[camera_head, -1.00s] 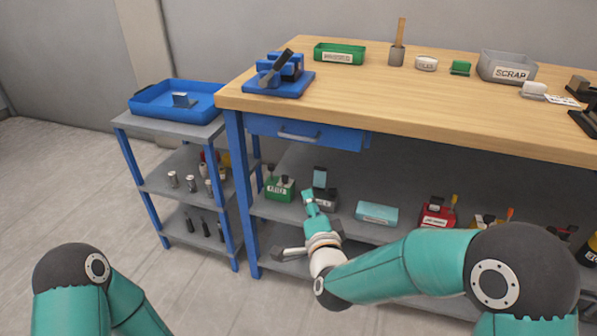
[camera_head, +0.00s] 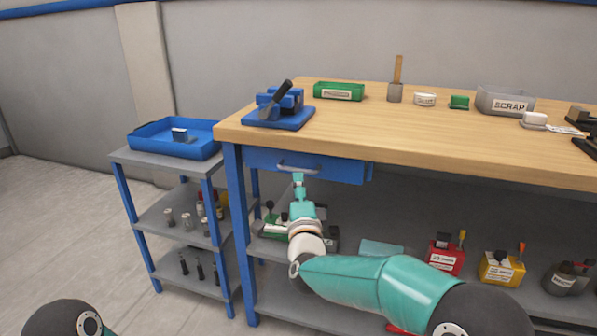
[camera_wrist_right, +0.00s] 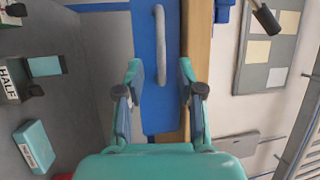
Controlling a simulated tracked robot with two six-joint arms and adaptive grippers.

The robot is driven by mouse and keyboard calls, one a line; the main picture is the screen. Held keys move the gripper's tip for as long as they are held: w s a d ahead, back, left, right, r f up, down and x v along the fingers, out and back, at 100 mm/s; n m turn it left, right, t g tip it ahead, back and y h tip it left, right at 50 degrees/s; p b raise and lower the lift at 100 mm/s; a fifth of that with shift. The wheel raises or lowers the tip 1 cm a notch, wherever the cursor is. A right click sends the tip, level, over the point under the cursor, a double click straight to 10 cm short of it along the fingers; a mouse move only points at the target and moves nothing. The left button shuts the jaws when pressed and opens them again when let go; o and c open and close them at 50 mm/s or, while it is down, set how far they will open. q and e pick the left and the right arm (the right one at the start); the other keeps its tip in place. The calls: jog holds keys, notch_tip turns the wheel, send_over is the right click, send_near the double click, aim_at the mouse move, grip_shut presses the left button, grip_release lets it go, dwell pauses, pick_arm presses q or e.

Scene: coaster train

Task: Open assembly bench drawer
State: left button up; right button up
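The assembly bench (camera_head: 420,135) has a wooden top, and a blue drawer (camera_head: 335,171) hangs under its left front. The drawer looks closed. Its grey bar handle (camera_head: 298,168) also shows in the right wrist view (camera_wrist_right: 160,45), upright in the picture. My right gripper (camera_head: 299,181) is just below and in front of the handle. In the right wrist view its two fingers (camera_wrist_right: 160,82) are spread on either side of the drawer front, with nothing between them; the handle lies beyond the tips. My left gripper is out of view; only part of the left arm shows.
A blue fixture (camera_head: 280,115) stands on the bench top above the drawer. A side rack with a blue tray (camera_head: 150,140) stands to the left. Floor is clear in front of the rack.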

aim_at(297, 171)
jog(key=shift+x, duration=3.45)
grip_shut()
